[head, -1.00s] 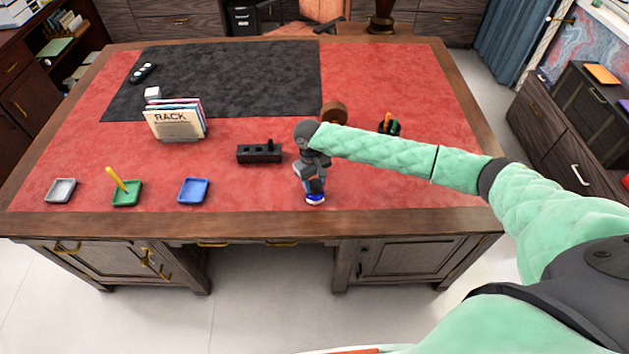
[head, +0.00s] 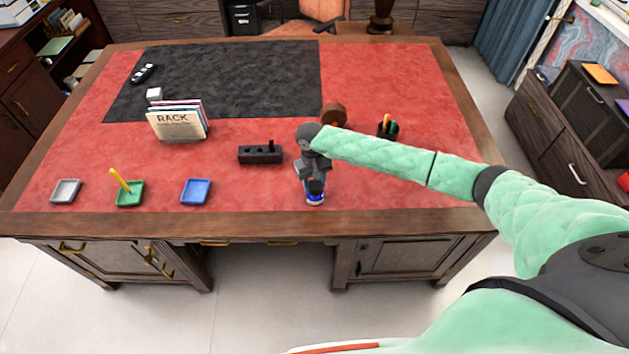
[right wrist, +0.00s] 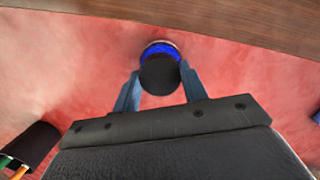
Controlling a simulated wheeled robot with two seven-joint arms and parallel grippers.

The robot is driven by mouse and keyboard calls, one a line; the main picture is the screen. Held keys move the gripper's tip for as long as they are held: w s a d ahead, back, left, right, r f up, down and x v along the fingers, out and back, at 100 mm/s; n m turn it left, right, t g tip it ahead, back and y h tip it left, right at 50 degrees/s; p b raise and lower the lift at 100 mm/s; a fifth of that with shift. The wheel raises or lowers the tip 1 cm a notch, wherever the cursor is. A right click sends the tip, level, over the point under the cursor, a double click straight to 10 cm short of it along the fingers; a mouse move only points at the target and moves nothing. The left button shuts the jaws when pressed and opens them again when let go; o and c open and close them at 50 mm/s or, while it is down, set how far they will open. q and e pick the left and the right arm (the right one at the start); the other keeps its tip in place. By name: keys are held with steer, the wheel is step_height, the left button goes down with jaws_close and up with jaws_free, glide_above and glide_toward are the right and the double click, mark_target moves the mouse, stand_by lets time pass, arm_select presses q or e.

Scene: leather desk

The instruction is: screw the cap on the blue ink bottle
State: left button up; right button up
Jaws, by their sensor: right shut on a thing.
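The blue ink bottle (head: 315,199) stands on the red desk top near its front edge, below my right gripper. It also shows in the right wrist view as a blue ring (right wrist: 160,49) beyond the cap. The round black cap (right wrist: 159,75) is between the fingers of my right gripper (right wrist: 160,84), which is shut on it. In the head view the right gripper (head: 316,184) points down directly over the bottle, and the cap appears at the bottle's top. Whether the cap's thread is engaged cannot be told. My left gripper is not in view.
A black block with a peg (head: 260,154) lies left of the gripper. Blue (head: 195,191), green (head: 130,193) and grey (head: 66,191) trays line the front left. A pen cup (head: 388,130) and brown roll (head: 334,115) stand behind. The desk right of the bottle is clear.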

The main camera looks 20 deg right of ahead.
steer(key=shift+m+p, duration=0.35)
steer(key=shift+m, duration=0.45)
steer(key=m, duration=0.4)
steer(key=shift+y, duration=0.4)
steer(key=shift+f+m, duration=0.1)
steer(key=shift+m, duration=0.6)
steer(key=shift+d+m+y, duration=0.1)
steer(key=shift+m+y, duration=0.2)
steer(key=shift+m, duration=1)
